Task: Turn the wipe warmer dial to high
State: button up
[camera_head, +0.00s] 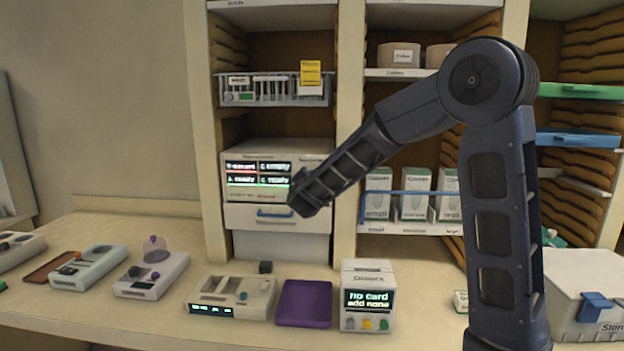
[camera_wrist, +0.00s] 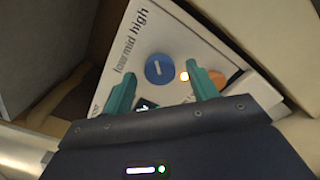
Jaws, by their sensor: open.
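In the wrist view, a white panel (camera_wrist: 188,38) printed "low mid high" carries a round blue dial (camera_wrist: 160,69) with a short light mark. I cannot tell which word the mark points to.
A display unit (camera_head: 258,176) with a drawer (camera_head: 262,217) stands behind my arm's end. Along the counter (camera_head: 95,225) are several small devices, a purple tray (camera_head: 304,304) and a "no card" box (camera_head: 367,277). A wire basket (camera_head: 272,90) and cartons (camera_head: 414,193) occupy shelves.

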jog(key=shift+w, duration=0.65)
jog(key=shift+c, duration=0.5)
jog(key=c, duration=0.9)
jog(key=shift+n, duration=0.6)
jog(key=o, duration=1)
jog(key=s, duration=1)
jog(key=shift+s, duration=0.4)
